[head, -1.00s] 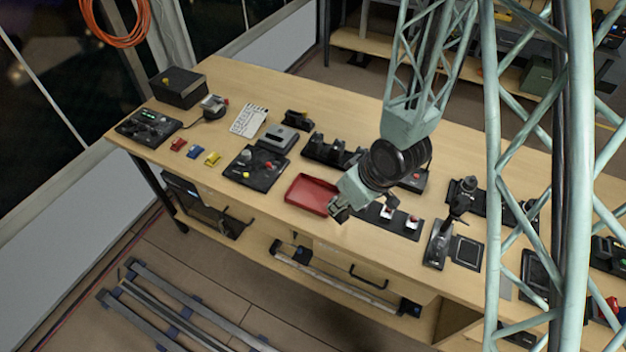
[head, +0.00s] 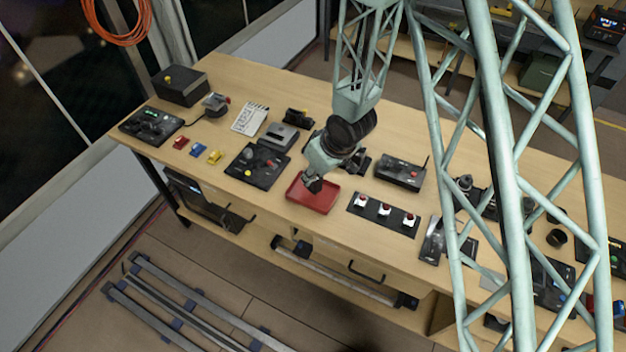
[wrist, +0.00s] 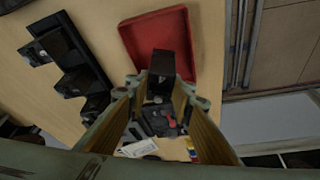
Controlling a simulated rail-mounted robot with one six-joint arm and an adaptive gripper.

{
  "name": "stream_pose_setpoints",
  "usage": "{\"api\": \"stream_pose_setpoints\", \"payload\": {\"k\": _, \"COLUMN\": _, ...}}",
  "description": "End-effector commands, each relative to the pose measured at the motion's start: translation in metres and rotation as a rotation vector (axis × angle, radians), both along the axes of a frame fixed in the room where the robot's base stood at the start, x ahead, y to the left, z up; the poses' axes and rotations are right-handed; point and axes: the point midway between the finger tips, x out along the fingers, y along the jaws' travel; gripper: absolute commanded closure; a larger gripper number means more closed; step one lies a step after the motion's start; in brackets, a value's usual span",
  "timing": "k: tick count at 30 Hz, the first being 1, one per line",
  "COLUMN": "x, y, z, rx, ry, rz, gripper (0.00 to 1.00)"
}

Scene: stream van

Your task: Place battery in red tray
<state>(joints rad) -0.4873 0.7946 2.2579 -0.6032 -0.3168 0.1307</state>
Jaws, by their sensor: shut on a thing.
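The red tray (head: 304,203) lies on the wooden bench near its front edge in the head view. In the wrist view the tray (wrist: 140,35) is at the top, partly covered by a dark block, which I take to be the battery (wrist: 162,62). My gripper (head: 314,186) is over the tray in the head view. In the wrist view its fingers (wrist: 161,92) are shut on the dark battery, which overlaps the tray. I cannot tell whether the battery touches the tray floor. In the head view the battery is hard to make out.
A black panel with white and red buttons (head: 385,211) lies right of the tray. A black control pad (head: 256,166) lies to its left. Black holders (wrist: 72,62) stand left of the tray in the wrist view. The bench's front edge is close by.

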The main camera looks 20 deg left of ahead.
Motion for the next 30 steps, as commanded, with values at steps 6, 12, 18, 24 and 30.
{"api": "stream_pose_setpoints", "payload": {"k": 6, "x": 0.001, "y": 0.001, "z": 0.0, "rx": 0.0, "ry": 0.0, "rz": 0.0, "gripper": 0.93}}
{"api": "stream_pose_setpoints", "payload": {"k": 12, "x": 0.001, "y": 0.001, "z": -0.001, "rx": 0.0, "ry": 0.0, "rz": 0.0, "gripper": 0.93}}
{"api": "stream_pose_setpoints", "payload": {"k": 18, "x": 0.001, "y": 0.001, "z": -0.009, "rx": -0.001, "ry": 0.002, "rz": 0.0, "gripper": 0.93}}
{"api": "stream_pose_setpoints", "payload": {"k": 24, "x": 0.001, "y": 0.001, "z": -0.024, "rx": -0.001, "ry": 0.001, "rz": -0.001, "gripper": 0.93}}
{"api": "stream_pose_setpoints", "payload": {"k": 30, "x": 0.001, "y": 0.001, "z": -0.034, "rx": -0.001, "ry": 0.001, "rz": 0.0, "gripper": 0.93}}
